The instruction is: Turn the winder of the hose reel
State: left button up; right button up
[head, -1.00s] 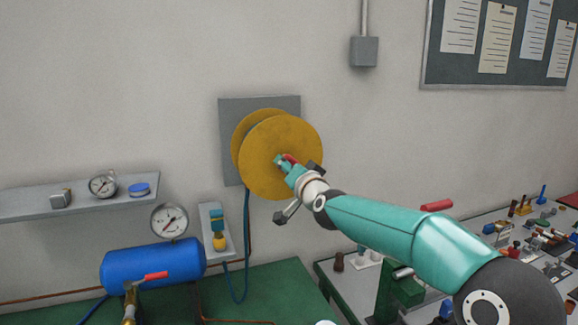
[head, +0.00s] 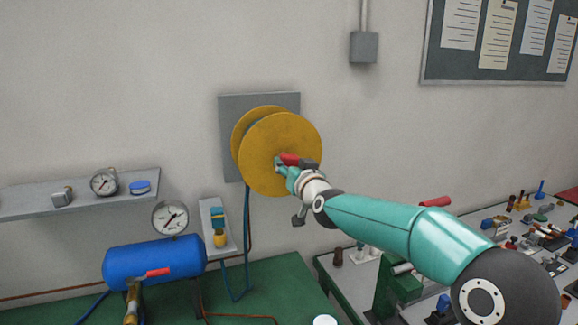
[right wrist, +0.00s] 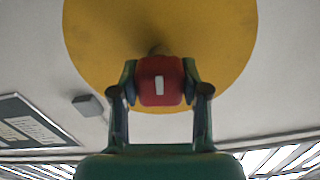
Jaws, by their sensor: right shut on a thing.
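The hose reel (head: 262,130) has yellow discs on a grey wall plate, with a blue hose hanging below it. Its red winder handle (head: 290,159) sticks out from the front disc near the disc's middle. My right gripper (head: 281,166) is at the handle. In the right wrist view the red winder handle (right wrist: 160,82) sits between both fingers of the right gripper (right wrist: 160,90), and the yellow disc (right wrist: 100,40) is behind it. The right gripper is shut on the handle. My left gripper is not in view.
A blue tank (head: 155,262) with a gauge stands at lower left on the green bench (head: 270,285). A shelf (head: 80,195) holds a gauge and small items. A crowded workbench (head: 480,250) is at right. The wall around the reel is mostly clear.

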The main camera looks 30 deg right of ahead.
jog(key=shift+w+a+f, duration=0.1)
jog(key=shift+f, duration=0.4)
jog(key=o, duration=0.9)
jog(key=shift+o, duration=1.2)
jog(key=shift+r, duration=0.2)
jog(key=shift+r, duration=0.1)
jog(key=v, duration=1.2)
